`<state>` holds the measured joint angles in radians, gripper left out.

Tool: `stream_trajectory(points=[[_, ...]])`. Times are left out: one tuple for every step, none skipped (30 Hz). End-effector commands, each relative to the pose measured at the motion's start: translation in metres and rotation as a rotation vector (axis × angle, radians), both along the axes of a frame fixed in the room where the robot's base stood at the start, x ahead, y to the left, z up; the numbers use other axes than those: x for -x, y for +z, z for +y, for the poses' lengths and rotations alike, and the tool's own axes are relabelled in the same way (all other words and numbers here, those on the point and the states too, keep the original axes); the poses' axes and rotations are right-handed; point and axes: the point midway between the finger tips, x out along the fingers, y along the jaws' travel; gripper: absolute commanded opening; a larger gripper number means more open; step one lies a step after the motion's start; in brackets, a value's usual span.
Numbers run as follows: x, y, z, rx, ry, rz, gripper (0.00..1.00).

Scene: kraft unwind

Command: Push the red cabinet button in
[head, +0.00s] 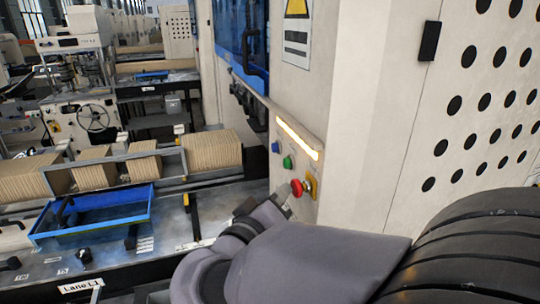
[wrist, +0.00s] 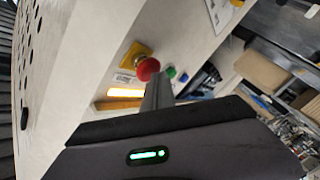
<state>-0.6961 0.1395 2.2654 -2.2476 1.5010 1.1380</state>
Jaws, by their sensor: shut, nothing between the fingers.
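The red cabinet button (head: 296,188) sticks out from a yellow plate (head: 311,187) on the beige cabinet's side. It also shows in the wrist view (wrist: 147,69), on the yellow plate (wrist: 134,54). My gripper (head: 284,198) is shut and empty, its tips close beside the button. In the wrist view the shut fingers (wrist: 158,80) end right by the button's edge. I cannot tell whether they touch it. How far in the button sits cannot be told.
A green button (head: 287,161), a blue button (head: 275,147) and a lit yellow bar (head: 298,138) are on the same panel. A blue tray (head: 95,234) and brown paper stacks (head: 212,154) lie left. The perforated cabinet wall (head: 462,140) stands right.

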Motion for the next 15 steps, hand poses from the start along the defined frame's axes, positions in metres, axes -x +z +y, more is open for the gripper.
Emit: stream_trajectory(points=[[-0.0002,-0.0005,-0.0009,0.0,-0.001,0.0,0.0],[-0.0002,-0.0005,-0.0012,0.0,-0.001,0.0,0.0],[-0.0003,-0.0002,-0.0012,0.0,0.0,0.0,0.0],[-0.0002,-0.0001,-0.0011,0.0,0.0,0.0,0.0],[-0.0002,-0.0001,-0.001,0.0,0.0,0.0,0.0],[-0.0003,0.0,-0.001,0.0,0.0,0.0,0.0],[-0.0002,0.0,-0.0009,0.0,0.0,0.0,0.0],[-0.0002,0.0,-0.0009,0.0,0.0,0.0,0.0],[-0.0003,0.0,-0.0008,0.0,0.0,0.0,0.0],[-0.0002,-0.0001,-0.0007,0.0,0.0,0.0,0.0],[-0.0002,-0.0002,-0.0003,0.0,0.0,0.0,0.0],[0.0001,-0.0004,0.0006,0.0,0.001,-0.001,0.0],[0.0002,-0.0005,0.0016,0.0,0.001,-0.001,0.0],[0.0006,-0.0007,0.0028,0.001,0.001,0.001,0.0],[0.0011,-0.001,0.0047,0.001,0.002,-0.001,0.0]])
